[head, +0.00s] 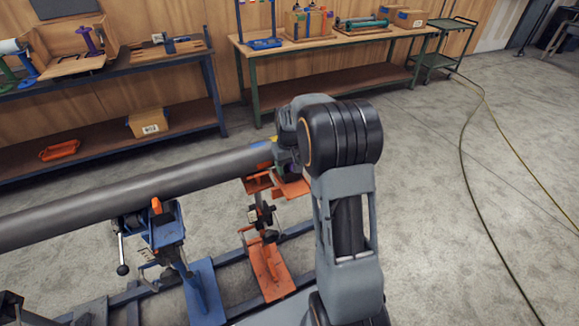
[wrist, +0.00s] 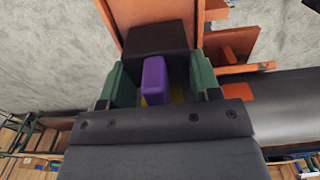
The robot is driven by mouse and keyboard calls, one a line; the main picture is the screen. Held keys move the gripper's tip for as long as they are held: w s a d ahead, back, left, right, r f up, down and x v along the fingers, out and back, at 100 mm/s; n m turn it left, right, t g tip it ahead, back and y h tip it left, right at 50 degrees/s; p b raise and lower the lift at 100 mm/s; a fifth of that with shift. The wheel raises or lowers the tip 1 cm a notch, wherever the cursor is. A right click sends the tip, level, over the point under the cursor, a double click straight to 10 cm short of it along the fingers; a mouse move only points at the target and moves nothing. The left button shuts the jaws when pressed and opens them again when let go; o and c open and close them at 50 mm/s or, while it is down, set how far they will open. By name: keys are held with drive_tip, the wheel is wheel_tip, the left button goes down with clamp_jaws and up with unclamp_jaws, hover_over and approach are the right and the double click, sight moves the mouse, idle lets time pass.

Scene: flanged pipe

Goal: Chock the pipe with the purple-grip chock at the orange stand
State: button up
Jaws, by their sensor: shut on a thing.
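The grey pipe (head: 140,188) lies across the blue stand (head: 203,290) and the orange stand (head: 268,270). My gripper (head: 287,168) is at the pipe's right end, by the orange stand's top; my arm partly hides this spot. In the wrist view, the green-padded fingers (wrist: 162,80) are shut on the purple grip (wrist: 154,78) of a chock. The chock's dark block (wrist: 158,38) lies over an orange plate of the stand (wrist: 145,10). The pipe (wrist: 295,108) shows to the right of the fingers. Whether the chock touches the pipe or the plate, I cannot tell.
An orange piece (head: 156,206) stands on the blue stand's head beside the pipe. A blue bench (head: 110,75) and a green bench (head: 330,47) line the wall with parts on them. A hose (head: 462,130) lies on the right floor, which is otherwise clear.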

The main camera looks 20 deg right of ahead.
drive_tip(key=shift+w, duration=0.25)
drive_tip(key=o, duration=1.1)
drive_tip(key=shift+r, duration=0.15)
drive_tip(key=shift+s+r+p, duration=0.15)
drive_tip(key=shift+r+p, duration=0.7)
drive_tip(key=shift+r, duration=0.25)
drive_tip(key=shift+s+r+p, duration=0.2)
drive_tip(key=shift+r+p, duration=0.6)
drive_tip(key=shift+r, duration=0.35)
drive_tip(key=shift+s+r+p, duration=0.15)
drive_tip(key=shift+r+p, duration=0.7)
drive_tip(key=shift+r, duration=0.25)
